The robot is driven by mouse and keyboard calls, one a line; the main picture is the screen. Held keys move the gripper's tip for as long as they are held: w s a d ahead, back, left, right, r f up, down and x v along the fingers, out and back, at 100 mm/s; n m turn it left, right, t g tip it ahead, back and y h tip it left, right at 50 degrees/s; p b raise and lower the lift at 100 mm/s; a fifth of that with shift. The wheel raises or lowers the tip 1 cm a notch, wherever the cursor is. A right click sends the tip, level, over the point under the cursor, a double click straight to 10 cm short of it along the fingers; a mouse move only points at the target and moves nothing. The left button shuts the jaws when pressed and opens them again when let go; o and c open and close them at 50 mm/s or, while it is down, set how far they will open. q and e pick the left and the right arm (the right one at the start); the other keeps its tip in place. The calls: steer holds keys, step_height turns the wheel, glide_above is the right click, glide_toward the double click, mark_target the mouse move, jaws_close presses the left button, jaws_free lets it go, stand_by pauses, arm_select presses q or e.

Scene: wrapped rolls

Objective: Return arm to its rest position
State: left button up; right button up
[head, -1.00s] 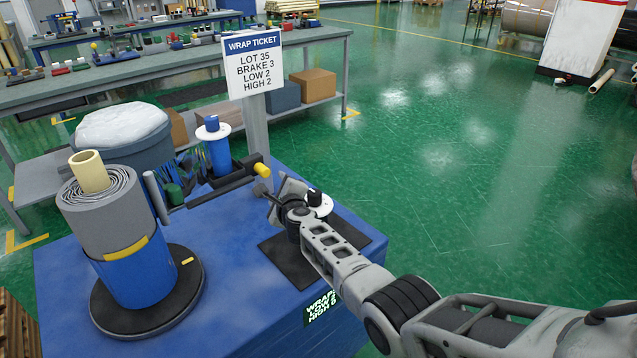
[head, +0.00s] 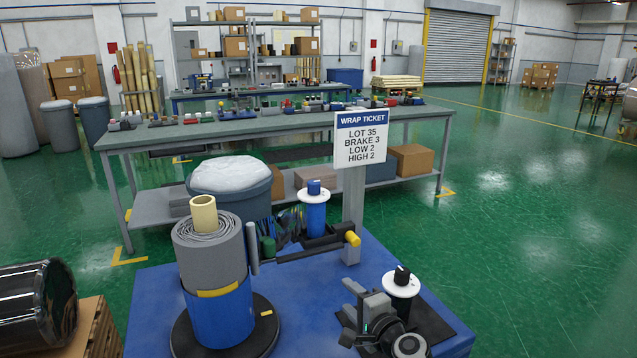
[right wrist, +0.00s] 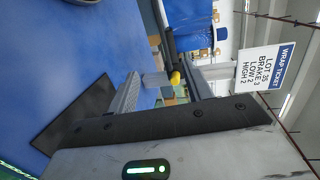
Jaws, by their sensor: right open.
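My right gripper (head: 348,312) is open and empty, above the right part of the blue machine top (head: 290,325). It is in front and to the left of the black knob on a white dial (head: 402,283); I cannot tell the exact gap. In the right wrist view, the open fingers of my right gripper (right wrist: 162,88) have nothing between them. The arm behind the gripper is mostly out of the head view, below its bottom edge. My left gripper is not in view.
A grey wrapped roll (head: 210,248) stands on a black turntable at left. A sign post with the wrap ticket (head: 361,138), a yellow-tipped bar (head: 352,239) and a blue knob on a blue post (head: 314,192) stand behind.

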steer(key=s+f+n+g, duration=0.2)
steer(key=s+n, duration=0.2)
steer(key=s, duration=0.4)
steer(key=s+d+f+n+g, duration=0.1)
steer(key=s+f+n+g, duration=0.2)
steer(key=s, duration=0.4)
steer(key=s+f+n+g, duration=0.1)
steer(key=s+n+g, duration=0.1)
steer(key=s+n, duration=0.45)
steer(key=s+d+r+n+g+h, duration=0.1)
steer(key=s+d+g+h, duration=0.15)
steer(key=s+d, duration=0.45)
steer(key=s+d+r+n+g+h, duration=0.1)
steer(key=s+d+r+g+h, duration=0.2)
steer(key=s, duration=0.8)
steer(key=w+a+f+t, duration=0.2)
steer(key=f+t, duration=0.2)
steer(key=f, duration=0.1)
steer(key=w+a+f+t+y, duration=0.1)
steer(key=w+a+f+t, duration=0.1)
steer(key=f, duration=0.4)
steer(key=shift+w+a+t, duration=0.35)
steer(key=shift+w+t, duration=0.25)
steer(key=shift+t, duration=0.35)
